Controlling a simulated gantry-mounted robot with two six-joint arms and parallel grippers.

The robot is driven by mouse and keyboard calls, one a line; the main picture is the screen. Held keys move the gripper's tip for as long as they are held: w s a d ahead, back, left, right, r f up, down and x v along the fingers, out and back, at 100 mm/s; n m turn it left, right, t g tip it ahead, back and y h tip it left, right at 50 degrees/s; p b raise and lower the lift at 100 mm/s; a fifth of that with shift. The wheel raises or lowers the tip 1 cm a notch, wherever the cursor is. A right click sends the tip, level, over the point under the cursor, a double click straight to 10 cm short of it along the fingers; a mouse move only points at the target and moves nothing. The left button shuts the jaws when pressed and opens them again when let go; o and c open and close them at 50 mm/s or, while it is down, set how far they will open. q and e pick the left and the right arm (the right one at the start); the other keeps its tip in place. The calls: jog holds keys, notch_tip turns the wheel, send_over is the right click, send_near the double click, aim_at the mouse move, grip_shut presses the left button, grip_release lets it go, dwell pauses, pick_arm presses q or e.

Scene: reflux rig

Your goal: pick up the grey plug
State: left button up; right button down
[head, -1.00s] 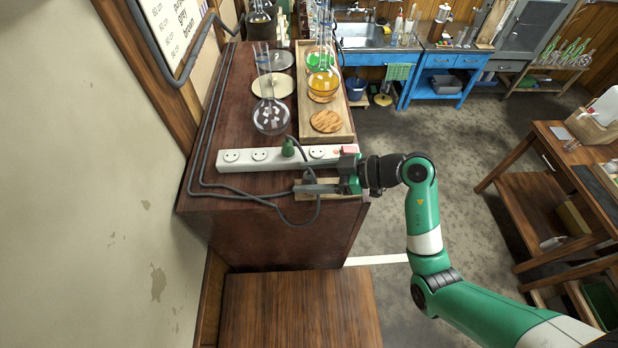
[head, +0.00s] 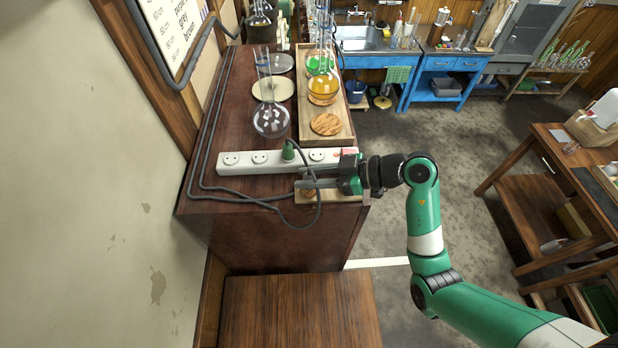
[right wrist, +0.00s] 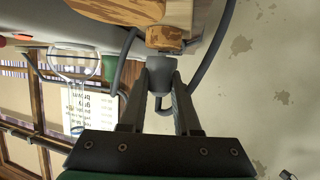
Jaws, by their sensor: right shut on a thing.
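My right gripper (head: 302,177) is at the near edge of the brown cabinet top, in front of the white socket strip. In the right wrist view my right gripper (right wrist: 160,92) has its two fingers closed on the grey plug (right wrist: 160,68). The plug's far end is against or very close to a round wooden piece (right wrist: 165,38); I cannot tell if they touch. In the head view the plug is mostly hidden by the fingers and cable. My left gripper is not in view.
The white socket strip (head: 235,168) holds a green plug (head: 288,151). A wooden base (head: 345,196) lies below my right gripper. A dark cable loops around the fingers. Behind stand a glass flask (head: 270,121) and a wooden tray (head: 345,128) with an orange-filled flask (head: 323,86).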

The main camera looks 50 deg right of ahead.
jog(key=r, duration=0.3)
jog(key=shift+d, duration=0.25)
jog(key=s+d+r, duration=0.1)
jog(key=d+r, duration=0.8)
jog(key=d, duration=0.4)
jog(key=shift+s+d+b, duration=0.25)
jog(key=shift+s+b, duration=0.05)
jog(key=shift+b, duration=0.15)
notch_tip(320, 180, up, 4)
jog(key=p, duration=0.6)
jog(key=shift+f, duration=0.25)
